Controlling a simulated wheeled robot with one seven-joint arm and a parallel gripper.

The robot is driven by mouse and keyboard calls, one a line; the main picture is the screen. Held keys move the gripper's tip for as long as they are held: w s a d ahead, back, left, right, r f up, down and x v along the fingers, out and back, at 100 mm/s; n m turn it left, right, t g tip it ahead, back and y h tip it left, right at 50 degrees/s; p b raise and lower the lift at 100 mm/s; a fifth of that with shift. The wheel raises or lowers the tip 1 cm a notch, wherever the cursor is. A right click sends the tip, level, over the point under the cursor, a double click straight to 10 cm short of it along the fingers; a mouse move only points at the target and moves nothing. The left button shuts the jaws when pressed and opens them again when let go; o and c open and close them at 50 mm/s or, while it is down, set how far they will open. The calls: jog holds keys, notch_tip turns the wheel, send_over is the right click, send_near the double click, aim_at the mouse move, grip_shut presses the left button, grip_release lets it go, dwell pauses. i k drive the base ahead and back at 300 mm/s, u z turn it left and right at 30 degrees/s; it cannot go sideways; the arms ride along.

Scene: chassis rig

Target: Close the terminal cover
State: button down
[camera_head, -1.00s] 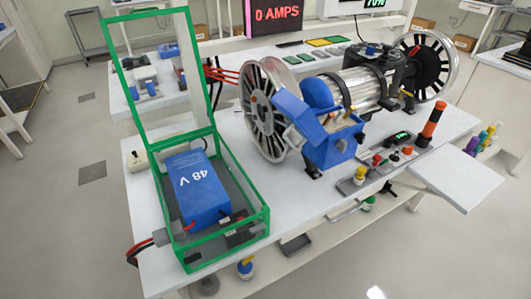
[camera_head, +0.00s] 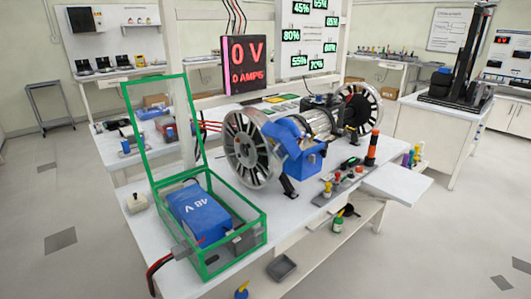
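A green-framed battery box (camera_head: 208,275) stands on the near left of the white bench. Its hinged green-framed lid (camera_head: 153,78) stands raised, nearly upright, at the back edge of the box. Inside lies a blue battery (camera_head: 198,212) marked 48 V, with its top exposed. At the motor, a blue terminal box (camera_head: 305,164) has a blue flap (camera_head: 280,138) tilted up at its left, apparently open. The frames do not show which of the two is called the terminal cover. My gripper is not in view.
The white bench (camera_head: 290,212) also bears a motor (camera_head: 318,122) between two spoked wheels. A control strip (camera_head: 340,186) with coloured knobs and an orange-black post (camera_head: 371,148) is at right. A display (camera_head: 247,65) reads 0 V, 0 AMPS. Floor left and right of the bench is clear.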

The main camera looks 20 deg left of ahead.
aim_at(281, 140)
jog(key=u, duration=0.9)
jog(key=i, duration=1)
jog(key=k, duration=1)
jog(key=u, duration=0.9)
jog(key=i, duration=0.6)
jog(key=z, duration=0.1)
